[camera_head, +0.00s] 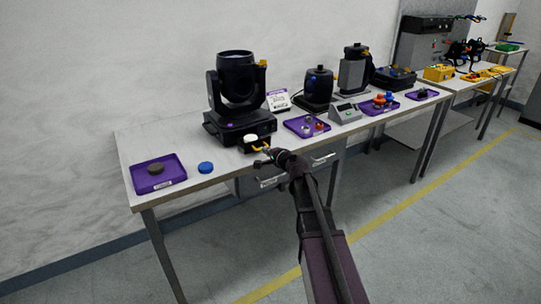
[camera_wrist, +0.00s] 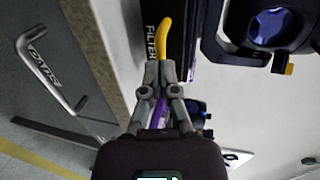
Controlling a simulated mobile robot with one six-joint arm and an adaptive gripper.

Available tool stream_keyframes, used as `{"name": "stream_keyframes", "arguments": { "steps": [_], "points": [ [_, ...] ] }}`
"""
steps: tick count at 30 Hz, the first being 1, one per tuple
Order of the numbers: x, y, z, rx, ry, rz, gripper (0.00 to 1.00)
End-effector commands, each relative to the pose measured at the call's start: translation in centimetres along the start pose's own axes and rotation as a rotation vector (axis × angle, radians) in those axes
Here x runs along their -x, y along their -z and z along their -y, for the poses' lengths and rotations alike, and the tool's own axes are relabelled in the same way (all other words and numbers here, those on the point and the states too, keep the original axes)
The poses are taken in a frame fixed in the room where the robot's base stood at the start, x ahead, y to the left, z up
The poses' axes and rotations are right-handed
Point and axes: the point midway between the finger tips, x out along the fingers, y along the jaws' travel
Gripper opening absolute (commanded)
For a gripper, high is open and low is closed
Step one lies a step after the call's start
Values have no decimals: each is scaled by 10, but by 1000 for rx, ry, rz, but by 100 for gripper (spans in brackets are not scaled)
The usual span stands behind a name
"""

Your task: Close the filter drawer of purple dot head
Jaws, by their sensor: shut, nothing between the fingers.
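The purple dot head (camera_head: 237,82) is a black moving-head lamp at the left of the near table, with a purple dot (camera_head: 229,126) on its base. Its black filter drawer (camera_head: 247,147) sticks out from the base front, with a pale round disc (camera_head: 250,138) on top. In the wrist view the drawer front (camera_wrist: 151,13) carries a FILTER label and a yellow handle (camera_wrist: 163,38). My gripper (camera_head: 264,151) is shut and empty, at the drawer's handle. In the wrist view its fingertips (camera_wrist: 160,66) meet at the handle's lower end; whether they touch is unclear.
A purple tray (camera_head: 148,183) with a dark disc and a blue disc (camera_head: 205,167) lie left of the head. Another purple tray (camera_head: 293,127) and a grey box (camera_head: 344,117) stand right. Under-table drawer handles (camera_head: 322,160) project near my arm. The floor in front is clear.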

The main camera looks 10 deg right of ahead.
Motion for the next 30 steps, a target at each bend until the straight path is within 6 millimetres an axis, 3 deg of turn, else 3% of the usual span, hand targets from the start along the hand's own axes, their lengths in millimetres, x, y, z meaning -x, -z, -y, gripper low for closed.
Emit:
{"name": "stream_keyframes", "arguments": {
  "steps": [17,30],
  "points": [
    [-12,1,2,0,0,0,0],
    [-96,4,21,0,0,0,0]
  ]
}}
